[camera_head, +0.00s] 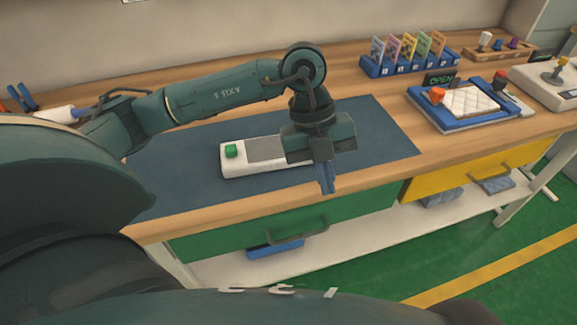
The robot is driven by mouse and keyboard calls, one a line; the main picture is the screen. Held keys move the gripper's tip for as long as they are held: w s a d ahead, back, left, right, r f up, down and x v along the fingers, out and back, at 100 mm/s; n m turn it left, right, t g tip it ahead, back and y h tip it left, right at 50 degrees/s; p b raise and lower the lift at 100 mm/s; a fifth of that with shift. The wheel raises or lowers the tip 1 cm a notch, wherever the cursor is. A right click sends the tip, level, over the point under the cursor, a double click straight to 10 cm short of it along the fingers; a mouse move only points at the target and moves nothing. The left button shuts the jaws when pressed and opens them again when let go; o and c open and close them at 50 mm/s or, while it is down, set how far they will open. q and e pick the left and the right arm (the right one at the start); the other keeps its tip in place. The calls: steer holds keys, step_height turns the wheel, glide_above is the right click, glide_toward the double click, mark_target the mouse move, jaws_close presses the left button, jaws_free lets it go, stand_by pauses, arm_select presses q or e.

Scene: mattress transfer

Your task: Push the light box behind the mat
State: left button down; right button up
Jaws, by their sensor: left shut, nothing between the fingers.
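The light box appears to be the white, flat, long box (238,170) with a green button and a grey panel. It lies on the dark blue mat (200,150), near the mat's front part. My left gripper (326,188) points down at the box's right end, and its blue fingers are together with nothing between them. The gripper hides the right end of the box, so I cannot tell whether they touch. My right gripper is not in view.
A blue rack of coloured cards (405,62) stands at the back of the wooden table. A blue-framed tray with a white quilted pad (468,103) stands right of the mat. A green drawer (250,228) and a yellow drawer (470,168) are below the front edge. The mat behind the box is clear.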

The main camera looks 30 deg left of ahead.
mark_target(288, 174)
arm_select(q)
steer(key=w+a+r+n+t+y, duration=0.2)
steer(key=w+a+n+y, duration=0.15)
steer(key=a, duration=0.45)
steer(key=shift+m+y, duration=0.25)
steer(key=shift+m, duration=0.1)
step_height(288, 174, down, 10)
steer(key=shift+s+a+p, duration=0.15)
steer(key=shift+p, duration=0.15)
steer(key=shift+w+a+r+p, duration=0.15)
steer(key=shift+w+a+p, duration=0.2)
steer(key=shift+w+a, duration=0.8)
steer(key=shift+a, duration=0.3)
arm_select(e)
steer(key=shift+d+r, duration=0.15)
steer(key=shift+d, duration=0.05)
